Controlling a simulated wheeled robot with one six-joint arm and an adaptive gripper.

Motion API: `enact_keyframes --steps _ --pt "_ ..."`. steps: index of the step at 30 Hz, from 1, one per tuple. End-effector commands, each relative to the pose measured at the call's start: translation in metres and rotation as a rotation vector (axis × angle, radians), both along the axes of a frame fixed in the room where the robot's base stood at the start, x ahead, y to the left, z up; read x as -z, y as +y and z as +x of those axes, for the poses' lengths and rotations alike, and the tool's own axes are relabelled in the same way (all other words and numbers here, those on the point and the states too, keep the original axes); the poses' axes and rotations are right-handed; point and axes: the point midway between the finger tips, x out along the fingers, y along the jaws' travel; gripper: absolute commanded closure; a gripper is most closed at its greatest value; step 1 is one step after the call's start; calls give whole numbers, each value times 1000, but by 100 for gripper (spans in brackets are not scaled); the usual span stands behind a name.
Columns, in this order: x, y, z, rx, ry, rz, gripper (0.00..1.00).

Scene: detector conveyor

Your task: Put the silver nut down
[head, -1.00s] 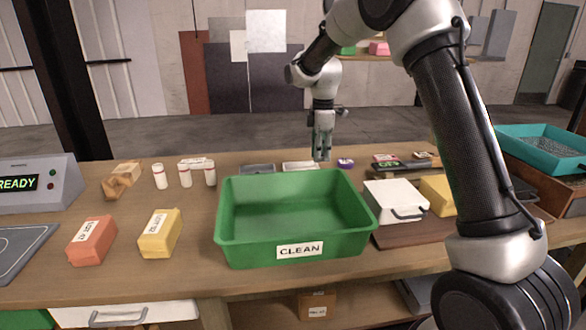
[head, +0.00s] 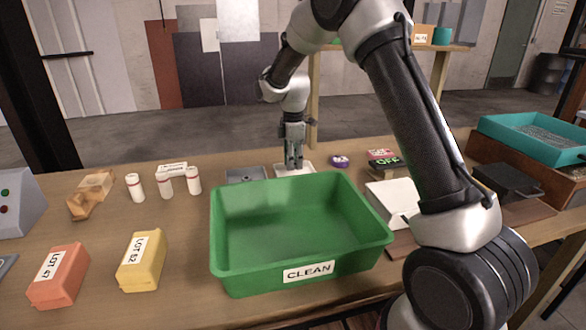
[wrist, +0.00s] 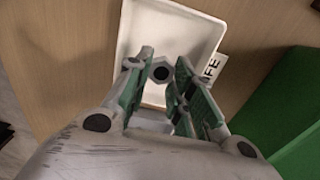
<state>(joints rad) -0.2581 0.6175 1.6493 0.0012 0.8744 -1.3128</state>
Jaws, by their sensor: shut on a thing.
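The silver nut (wrist: 153,73) is a small hexagonal ring with a dark hole, held at the tips of my gripper (wrist: 160,80) in the wrist view. My gripper (head: 293,166) is shut on it and points down over a shallow white tray (wrist: 185,30). In the head view the white tray (head: 308,168) lies behind the green bin (head: 220,245), and the nut cannot be made out there. I cannot tell whether the nut touches the tray floor. A label ending in "FE" (wrist: 213,68) is beside the tray.
The green bin marked CLEAN stands just in front of the tray. A grey tray (head: 246,174) is left of it; a purple item (head: 340,161) is right. White bottles (head: 135,187) and lot boxes (head: 142,262) stand left. A teal tray (head: 520,135) is far right.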

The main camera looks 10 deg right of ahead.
Motion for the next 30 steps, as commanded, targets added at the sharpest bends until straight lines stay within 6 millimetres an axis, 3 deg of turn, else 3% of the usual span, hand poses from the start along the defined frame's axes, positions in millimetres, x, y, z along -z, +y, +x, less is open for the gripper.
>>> enact_keyframes --steps 5,15,16,19,30 --pt "27 0 -1 0 4 -1 100" --pt "30 0 0 0 2 0 100" --pt "31 0 0 0 1 0 75" --pt "30 0 0 0 1 0 57" --pt "27 0 0 0 1 0 55"
